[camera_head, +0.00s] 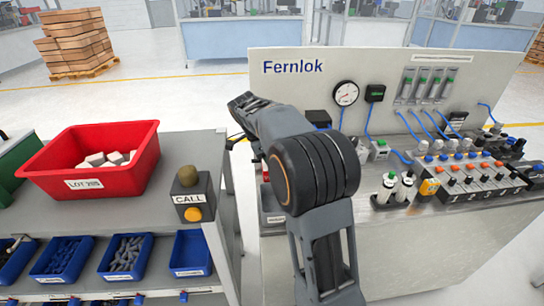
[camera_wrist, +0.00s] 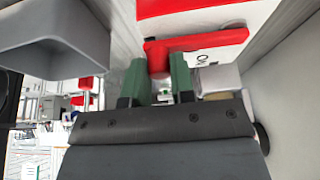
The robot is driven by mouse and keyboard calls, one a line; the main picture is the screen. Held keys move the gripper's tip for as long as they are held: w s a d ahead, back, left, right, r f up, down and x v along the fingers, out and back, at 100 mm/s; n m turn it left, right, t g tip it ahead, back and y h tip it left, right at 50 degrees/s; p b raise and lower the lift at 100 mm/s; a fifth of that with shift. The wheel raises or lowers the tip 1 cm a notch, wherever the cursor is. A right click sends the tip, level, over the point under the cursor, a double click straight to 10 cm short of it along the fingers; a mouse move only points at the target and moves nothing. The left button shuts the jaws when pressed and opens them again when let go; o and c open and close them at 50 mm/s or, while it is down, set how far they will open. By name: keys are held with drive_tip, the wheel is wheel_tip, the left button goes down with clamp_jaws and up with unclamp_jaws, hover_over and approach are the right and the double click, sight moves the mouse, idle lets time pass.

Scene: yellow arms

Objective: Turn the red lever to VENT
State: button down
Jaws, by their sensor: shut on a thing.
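The red lever (camera_wrist: 205,42) shows in the wrist view, with a long arm to the right and a short end turning down at the left. My gripper (camera_wrist: 160,76) has green fingertips on both sides of that short end and is shut on it. A white label with dark letters, partly cut off, lies just below the lever's long arm; I cannot read VENT on it. In the head view my own arm covers the lever and the gripper.
A grey panel marked Fernlok (camera_head: 292,67) carries a gauge (camera_head: 346,93) and blue hoses. A bench with bottles (camera_head: 388,187) and valves stands right. At left are a red bin (camera_head: 140,165), a CALL box (camera_head: 192,197) and blue trays (camera_head: 125,256).

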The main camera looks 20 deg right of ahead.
idle(0.4)
drive_tip(key=c, duration=1)
unclamp_jaws()
drive_tip(key=shift+o, duration=0.2)
drive_tip(key=shift+r, duration=0.1)
drive_tip(key=p+v, duration=0.2)
drive_tip(key=v, duration=1.1)
drive_tip(key=shift+r+p, duration=0.3)
drive_tip(key=shift+w+a, duration=0.1)
